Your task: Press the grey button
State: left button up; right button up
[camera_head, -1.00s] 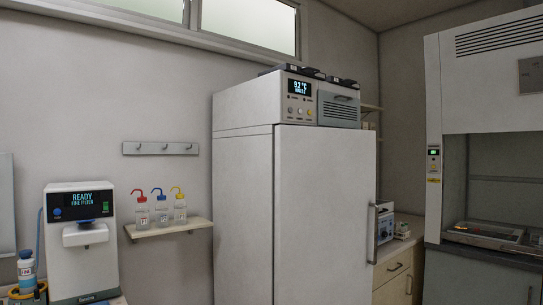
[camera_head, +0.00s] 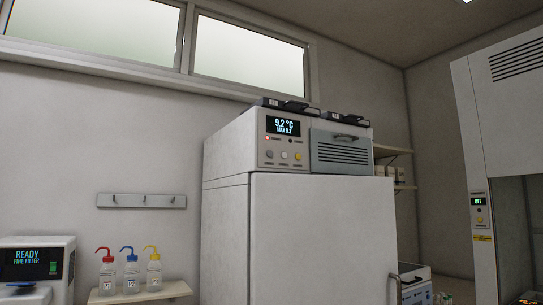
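A tall white refrigerator (camera_head: 320,235) stands in the middle of the head view. Its top control panel (camera_head: 284,140) has a display (camera_head: 283,125) reading 9.2 °C, with a lit red light (camera_head: 267,139) below it. A row of small round buttons sits low on the panel. The left one looks grey (camera_head: 269,155), the middle one whitish (camera_head: 284,156) and the right one yellow (camera_head: 298,156). They are small, so their exact colours are hard to tell. Neither of my grippers is in view.
A water purifier (camera_head: 37,270) with a "READY" screen is at lower left. A shelf (camera_head: 140,293) holds three capped wash bottles, below a hook rail (camera_head: 142,201). A fume hood (camera_head: 505,130) stands at right. Dark handled items (camera_head: 285,104) lie on the refrigerator's top.

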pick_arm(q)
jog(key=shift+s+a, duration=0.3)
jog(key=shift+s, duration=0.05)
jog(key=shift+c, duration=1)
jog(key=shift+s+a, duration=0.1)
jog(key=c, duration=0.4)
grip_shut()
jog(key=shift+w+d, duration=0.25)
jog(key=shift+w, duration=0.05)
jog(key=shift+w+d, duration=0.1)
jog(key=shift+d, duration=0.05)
